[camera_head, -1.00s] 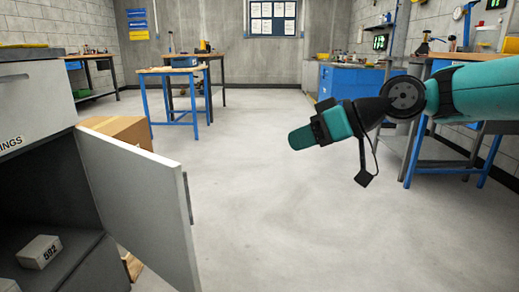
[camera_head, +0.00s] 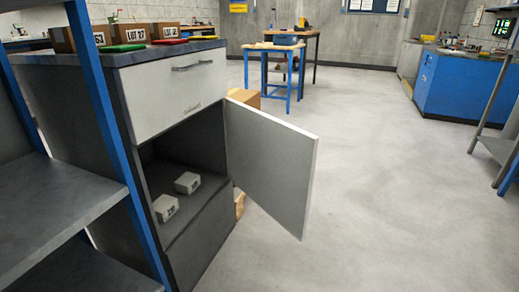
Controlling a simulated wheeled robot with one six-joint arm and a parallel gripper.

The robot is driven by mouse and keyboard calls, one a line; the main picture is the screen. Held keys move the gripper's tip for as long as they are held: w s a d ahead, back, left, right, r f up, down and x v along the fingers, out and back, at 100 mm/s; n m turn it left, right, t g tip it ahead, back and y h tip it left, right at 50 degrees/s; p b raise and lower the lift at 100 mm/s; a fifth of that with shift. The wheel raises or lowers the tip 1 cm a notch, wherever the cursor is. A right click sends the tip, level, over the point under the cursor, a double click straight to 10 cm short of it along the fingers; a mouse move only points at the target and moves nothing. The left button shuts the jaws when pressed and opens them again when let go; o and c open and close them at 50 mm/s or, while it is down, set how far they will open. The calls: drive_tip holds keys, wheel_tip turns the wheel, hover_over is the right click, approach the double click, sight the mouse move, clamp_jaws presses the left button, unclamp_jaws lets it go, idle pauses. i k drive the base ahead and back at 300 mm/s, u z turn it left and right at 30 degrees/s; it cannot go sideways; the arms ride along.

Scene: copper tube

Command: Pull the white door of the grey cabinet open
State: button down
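The white door (camera_head: 268,160) of the grey cabinet (camera_head: 208,235) stands wide open in the head view, swung out to the right on its hinged far edge. The inside of the cabinet shows as a dark compartment with two small pale boxes, one farther back (camera_head: 187,182) and one nearer (camera_head: 165,207). Above the opening is a closed white drawer (camera_head: 172,92) with a bar handle. The outer face of the door and any handle on it are hidden. My gripper is out of view.
A blue-framed shelf (camera_head: 75,185) stands close on the left, in front of the cabinet's side. Boxes and coloured trays lie on the cabinet's top (camera_head: 120,57). A cardboard box (camera_head: 243,98) is behind the door. The floor (camera_head: 390,180) to the right is clear.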

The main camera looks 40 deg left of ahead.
sight(271, 160)
drive_tip(key=z, duration=0.05)
drive_tip(key=k, duration=0.5)
drive_tip(key=u, duration=0.95)
drive_tip(key=i, duration=1.4)
drive_tip(key=z, duration=0.2)
